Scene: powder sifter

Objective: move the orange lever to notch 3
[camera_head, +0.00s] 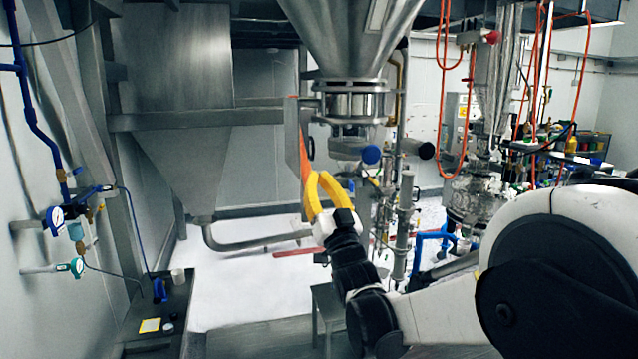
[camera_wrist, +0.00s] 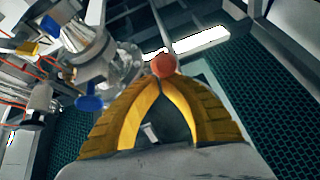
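The orange lever (camera_head: 304,158) stands on a grey upright plate below the large hopper, as an orange strip in the head view. In the wrist view a round orange knob (camera_wrist: 163,65) sits right at the fingertips. My gripper (camera_head: 314,176) has two yellow fingers, and in the head view their tips lie close in front of the orange strip. In the wrist view the fingers of my gripper (camera_wrist: 161,79) arch towards each other and their tips come close together at the knob. I cannot tell whether they touch or clamp it. The notches and their numbers cannot be made out.
The metal hopper (camera_head: 350,35) and its outlet collar (camera_head: 353,103) are above and right of my gripper. A blue-capped fitting (camera_head: 371,155) and vertical pipes (camera_head: 402,225) are close on the right. Lower left, a dark bench (camera_head: 160,315) stands by the wall.

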